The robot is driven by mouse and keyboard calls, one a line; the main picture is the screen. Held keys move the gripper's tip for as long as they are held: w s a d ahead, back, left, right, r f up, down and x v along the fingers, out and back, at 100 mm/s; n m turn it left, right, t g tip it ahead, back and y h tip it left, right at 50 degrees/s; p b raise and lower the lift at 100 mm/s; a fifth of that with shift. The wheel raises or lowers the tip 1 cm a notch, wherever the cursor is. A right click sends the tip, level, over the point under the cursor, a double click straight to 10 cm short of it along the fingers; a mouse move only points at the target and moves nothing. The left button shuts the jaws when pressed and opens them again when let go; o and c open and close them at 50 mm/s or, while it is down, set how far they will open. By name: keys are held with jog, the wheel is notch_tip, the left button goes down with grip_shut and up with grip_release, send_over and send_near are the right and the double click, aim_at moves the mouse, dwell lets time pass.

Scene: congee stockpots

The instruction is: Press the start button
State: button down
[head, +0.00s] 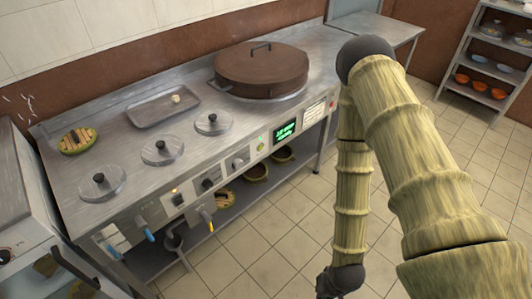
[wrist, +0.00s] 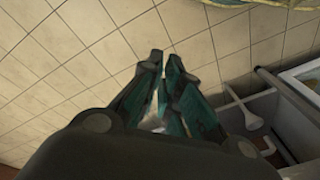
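The control panel on the front of the steel counter (head: 120,205) shows in the head view. It carries a lit green display (head: 285,131), with a small plate with a green mark (head: 261,145) to its left. Dark knobs (head: 208,183) and a small orange light (head: 174,190) are further left. Which of these is the start button I cannot tell for sure. My gripper hangs low over the floor, right of the counter and apart from the panel; its fingers are hidden in the head view. In the wrist view, my gripper's teal fingers (wrist: 165,58) are together at the tips, with nothing seen between them.
A large brown lidded pot (head: 262,70), a tray (head: 163,107) and several round lids (head: 162,150) sit on the counter. Blue (head: 150,235) and yellow (head: 207,221) handles jut from its front. A shelf with bowls (head: 487,72) stands back right. The tiled floor (head: 270,235) before the counter is clear.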

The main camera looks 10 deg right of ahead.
aim_at(263, 147)
jog(key=w+a+f+m+t+y+b, duration=0.15)
jog(key=w+b, duration=0.25)
jog(key=w, duration=0.4)
jog(key=w+a+f+m+t+y+b, duration=0.1)
jog(key=w+a+m+t+y+b, duration=0.15)
jog(key=w, duration=0.65)
jog(key=w+a+f+m+t+y+b, duration=0.1)
jog(key=w+t+b, duration=0.25)
jog(key=w, duration=0.45)
jog(key=w+d+r+m+t+y+b, duration=0.2)
jog(key=w+r+b, duration=0.4)
jog(key=w, duration=0.3)
jog(key=w+d+r+m+t+y+b, duration=0.1)
jog(key=w+r+t+b, duration=0.3)
jog(key=w, duration=0.6)
notch_tip(263, 147, up, 2)
jog(key=shift+d+r+m+y+b, duration=0.25)
jog(key=shift+d+m+y+b, duration=0.1)
jog(key=shift+m+y+b, duration=0.45)
jog(key=shift+w, duration=0.2)
jog(key=b+x, duration=0.3)
jog(key=x, duration=1)
jog(key=shift+s, duration=0.15)
jog(key=shift+w+a+r, duration=0.1)
jog(key=shift+w+a, duration=0.2)
jog(key=shift+w, duration=0.1)
